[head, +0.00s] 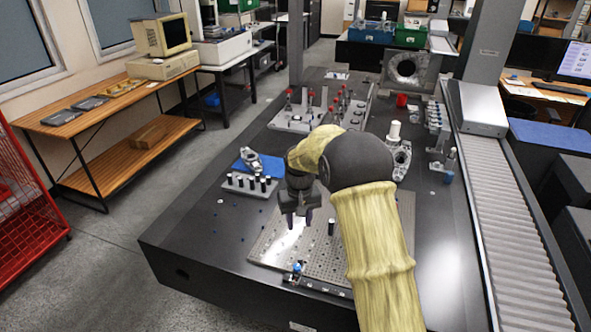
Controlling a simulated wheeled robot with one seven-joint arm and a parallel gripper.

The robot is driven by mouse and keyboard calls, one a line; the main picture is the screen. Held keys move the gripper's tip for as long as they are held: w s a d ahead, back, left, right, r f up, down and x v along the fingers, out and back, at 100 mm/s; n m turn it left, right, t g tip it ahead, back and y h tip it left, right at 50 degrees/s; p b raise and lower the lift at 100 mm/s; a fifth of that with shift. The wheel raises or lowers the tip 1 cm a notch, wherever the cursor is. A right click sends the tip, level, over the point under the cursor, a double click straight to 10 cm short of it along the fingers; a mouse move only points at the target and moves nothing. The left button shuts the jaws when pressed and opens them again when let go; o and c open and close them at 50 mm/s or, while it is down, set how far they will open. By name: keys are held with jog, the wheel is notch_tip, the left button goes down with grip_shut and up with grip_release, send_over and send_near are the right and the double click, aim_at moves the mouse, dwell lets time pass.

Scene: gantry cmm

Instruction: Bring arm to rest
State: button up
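My arm, in a yellow fabric sleeve, reaches in from the lower right of the head view and bends at a dark joint over the black table (185,233). My gripper (299,220) hangs fingers-down above the perforated metal plate (275,247). The two dark fingers look spread apart, and nothing shows between them. A small black cylinder (331,227) stands on the plate just right of the gripper. The arm hides part of the plate and the table behind it.
A rack of black-topped pieces (248,184) and a blue item (262,165) lie left of the gripper. Red-knobbed fixtures (298,110) stand behind. A grey bellows rail (510,215) runs along the right. The table's left front corner is mostly clear.

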jog(key=s+d+r+m+t+p, duration=0.1)
jog(key=s+d+r, duration=0.2)
jog(key=s, duration=0.5)
jog(key=s+d+r+p, duration=0.2)
jog(key=s+d+r, duration=0.2)
jog(key=s, duration=0.5)
jog(key=s+d+r+m+t+p, duration=0.1)
jog(key=s+d+r, duration=0.2)
jog(key=s, duration=0.6)
jog(key=shift+d+r+m+t, duration=0.3)
jog(key=shift+d+r, duration=0.1)
jog(key=shift+d, duration=0.75)
jog(key=shift+s, duration=0.1)
jog(key=shift+c, duration=0.2)
